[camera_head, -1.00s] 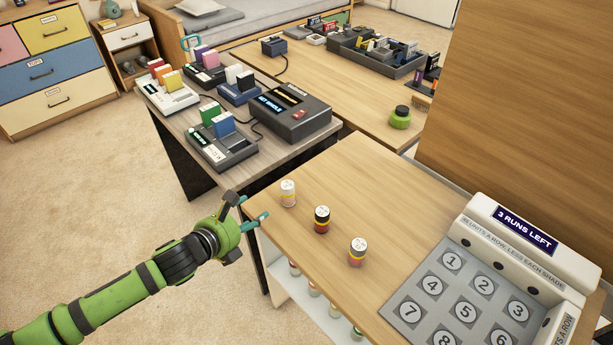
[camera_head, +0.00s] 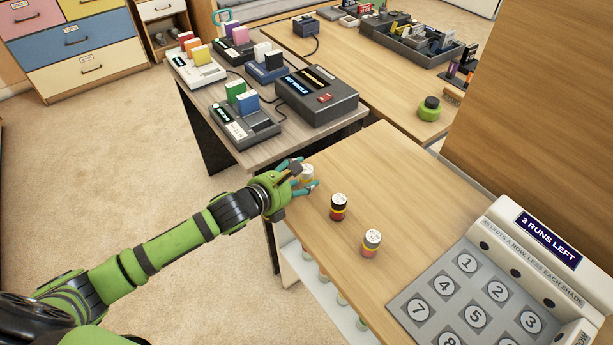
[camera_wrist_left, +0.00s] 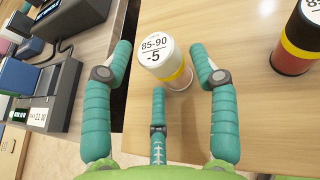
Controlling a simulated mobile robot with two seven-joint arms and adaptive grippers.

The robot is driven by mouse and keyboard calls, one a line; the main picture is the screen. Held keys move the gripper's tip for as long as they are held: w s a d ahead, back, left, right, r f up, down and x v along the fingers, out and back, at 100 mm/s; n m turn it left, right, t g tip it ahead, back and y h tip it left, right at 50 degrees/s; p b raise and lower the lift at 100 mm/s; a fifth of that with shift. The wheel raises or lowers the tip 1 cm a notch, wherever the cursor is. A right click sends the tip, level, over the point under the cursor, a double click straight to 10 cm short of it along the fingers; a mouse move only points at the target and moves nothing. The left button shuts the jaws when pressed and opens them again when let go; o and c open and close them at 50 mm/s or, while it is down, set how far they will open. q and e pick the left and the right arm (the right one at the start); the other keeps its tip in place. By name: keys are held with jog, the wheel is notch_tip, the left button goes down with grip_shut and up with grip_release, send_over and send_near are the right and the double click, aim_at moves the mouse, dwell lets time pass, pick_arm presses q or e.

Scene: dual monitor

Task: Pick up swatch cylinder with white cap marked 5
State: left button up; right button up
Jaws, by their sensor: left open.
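The swatch cylinder with the white cap (camera_wrist_left: 157,57) is marked "85-90" over "-5" and has a yellow band. It stands upright on the wooden table (camera_head: 400,180). In the head view the white-capped cylinder (camera_head: 307,173) is partly hidden by my left gripper (camera_head: 303,178). In the left wrist view my left gripper (camera_wrist_left: 160,90) is open, with its teal fingers on both sides of the cylinder and one finger below it. Whether they touch it I cannot tell. My right gripper is not in view.
A black-capped cylinder (camera_head: 338,207) and a grey-capped cylinder (camera_head: 371,243) stand nearby on the same table. A panel with numbered round spots (camera_head: 470,300) lies at the lower right. A neighbouring desk holds devices with coloured blocks (camera_head: 247,118).

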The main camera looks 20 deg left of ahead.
pick_arm(q)
jog(key=c, duration=0.9)
jog(key=shift+r, duration=0.1)
